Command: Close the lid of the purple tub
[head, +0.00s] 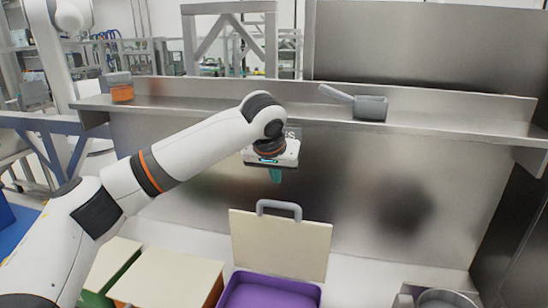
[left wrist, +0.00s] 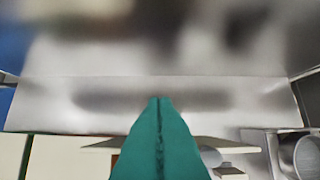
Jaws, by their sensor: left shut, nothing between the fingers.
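The purple tub (head: 232,291) stands at the bottom middle of the head view, cut off by the frame edge. Its cream lid (head: 282,246) stands open, upright at the tub's back edge, with a grey handle (head: 279,205) on its upper edge. My left gripper (head: 276,177) is above the lid and apart from it, teal fingers pointing down, shut and empty. In the left wrist view the shut fingers (left wrist: 158,102) fill the lower middle and hide part of a thin pale edge, probably the lid (left wrist: 205,143). My right gripper is not in view.
Orange (head: 165,278) and green (head: 108,268) bins with cream lids stand left of the tub. A round metal pot (head: 443,299) is at the lower right. A steel wall rises behind, with a shelf (head: 225,108) holding an orange container (head: 121,92) and a grey scoop-like item (head: 369,107).

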